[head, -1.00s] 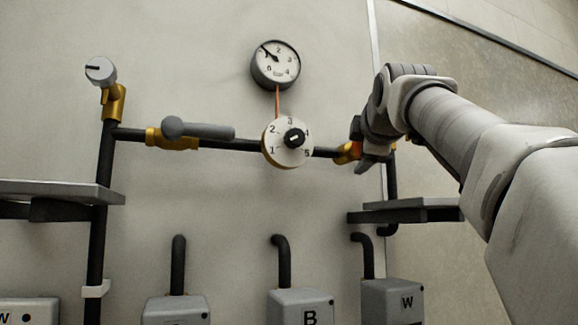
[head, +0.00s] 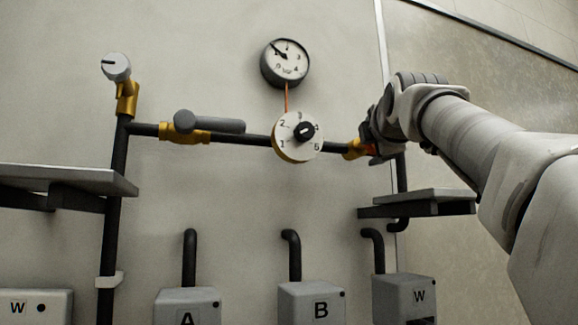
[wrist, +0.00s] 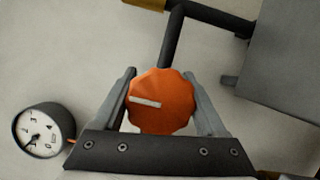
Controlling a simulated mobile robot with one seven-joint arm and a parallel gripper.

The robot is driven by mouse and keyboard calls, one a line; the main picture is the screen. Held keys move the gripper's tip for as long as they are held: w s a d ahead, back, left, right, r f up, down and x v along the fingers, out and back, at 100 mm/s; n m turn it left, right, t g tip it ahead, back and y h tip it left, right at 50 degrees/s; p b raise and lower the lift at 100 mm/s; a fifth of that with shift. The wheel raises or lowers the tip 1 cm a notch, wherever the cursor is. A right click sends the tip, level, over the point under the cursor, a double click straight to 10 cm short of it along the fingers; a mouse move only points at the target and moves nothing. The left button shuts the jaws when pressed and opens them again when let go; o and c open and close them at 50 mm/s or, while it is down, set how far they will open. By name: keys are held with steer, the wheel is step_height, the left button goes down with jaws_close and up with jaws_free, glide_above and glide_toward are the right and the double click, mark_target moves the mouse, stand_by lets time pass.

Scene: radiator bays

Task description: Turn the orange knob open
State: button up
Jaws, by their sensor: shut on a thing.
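The orange knob (wrist: 162,102) sits between the two fingers of my gripper (wrist: 163,98) in the wrist view. It is faceted and has a pale pointer mark that lies nearly level, left of its centre. The fingers are shut on its left and right sides. In the head view only a small bit of orange (head: 371,150) shows, at the right end of the black pipe. My gripper (head: 372,148) and arm hide most of the knob there.
A numbered white dial (head: 298,137) and a lever valve (head: 185,125) are on the pipe to the left. A pressure gauge (head: 286,62) hangs above. A grey shelf (head: 418,203) is below my gripper. Lettered boxes (head: 312,302) line the bottom.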

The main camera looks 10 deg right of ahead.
steer(key=o, duration=1.3)
steer(key=shift+s, duration=0.1)
steer(key=b+v, duration=0.3)
steer(key=v, duration=1.4)
steer(key=shift+s, duration=0.15)
